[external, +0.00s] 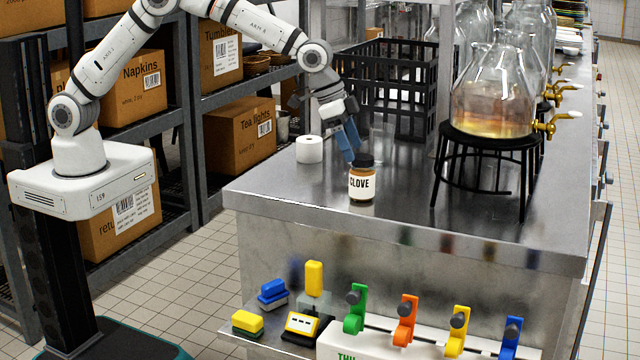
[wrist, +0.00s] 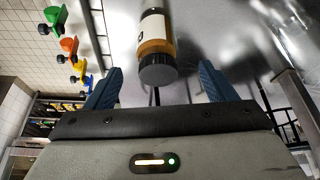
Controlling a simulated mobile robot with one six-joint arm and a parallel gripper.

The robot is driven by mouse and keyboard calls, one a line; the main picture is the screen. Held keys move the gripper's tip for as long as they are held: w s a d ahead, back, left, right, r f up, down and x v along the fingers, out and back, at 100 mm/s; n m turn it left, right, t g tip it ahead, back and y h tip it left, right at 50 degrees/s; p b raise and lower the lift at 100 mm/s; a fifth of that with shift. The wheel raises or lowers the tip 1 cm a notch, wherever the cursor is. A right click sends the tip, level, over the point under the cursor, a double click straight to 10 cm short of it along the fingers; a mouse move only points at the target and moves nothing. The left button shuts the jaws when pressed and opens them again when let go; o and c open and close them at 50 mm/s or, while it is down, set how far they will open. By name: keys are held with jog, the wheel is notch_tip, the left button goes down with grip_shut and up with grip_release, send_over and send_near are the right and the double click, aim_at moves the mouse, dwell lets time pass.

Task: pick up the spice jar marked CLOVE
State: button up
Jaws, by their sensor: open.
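The spice jar marked CLOVE (external: 361,184) stands upright on the steel counter near its front edge. It has a dark lid, amber contents and a white label. My gripper (external: 348,146), with blue fingers, is just above and to the left of the jar's lid in the external view. In the wrist view the jar (wrist: 155,45) lies ahead, between the lines of the two open fingers (wrist: 158,82), with its dark lid closest to me. The fingers are apart and hold nothing.
The steel counter (external: 290,195) has a white paper roll (external: 309,149) left of the jar. A glass dispenser (external: 493,95) on a black stand (external: 490,140) is to the right. A black crate (external: 385,85) stands behind.

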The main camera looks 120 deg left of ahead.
aim_at(362, 173)
jog(key=p+x, duration=0.2)
jog(key=x, duration=0.5)
jog(key=shift+w+d+f+p, duration=0.15)
jog(key=shift+w+f+p, duration=0.1)
jog(key=shift+p, duration=0.1)
jog(key=c, duration=1.2)
